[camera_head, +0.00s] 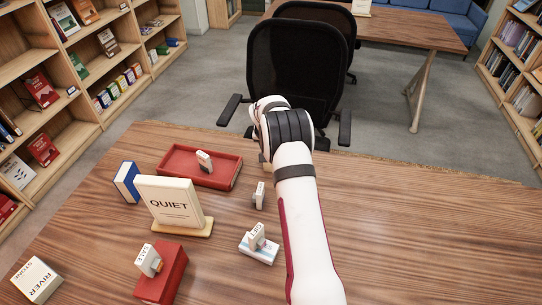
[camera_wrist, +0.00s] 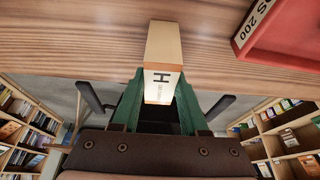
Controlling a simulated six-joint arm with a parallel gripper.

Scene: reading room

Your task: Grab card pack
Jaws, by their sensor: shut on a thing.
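In the wrist view, my gripper (camera_wrist: 161,82) has its two green fingers on either side of a small tan and white box (camera_wrist: 162,50). The box carries a large "H" and small print on its pale end face. It appears to be the card pack, and the gripper is shut on it. The box's far end overlaps the wooden table's edge in the picture; I cannot tell whether it touches the table. In the head view my arm hides the gripper and most or all of the box, near the table's far edge.
A red tray (camera_head: 178,178) holds a small grey-white piece (camera_head: 204,161). A "QUIET" sign (camera_head: 170,204), blue book (camera_head: 127,182), red box (camera_head: 163,277), white stack (camera_head: 258,250), small upright piece (camera_head: 259,196) and lettered block (camera_head: 37,280) stand nearby. A black chair (camera_head: 300,65) is beyond the table. The table's right side is clear.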

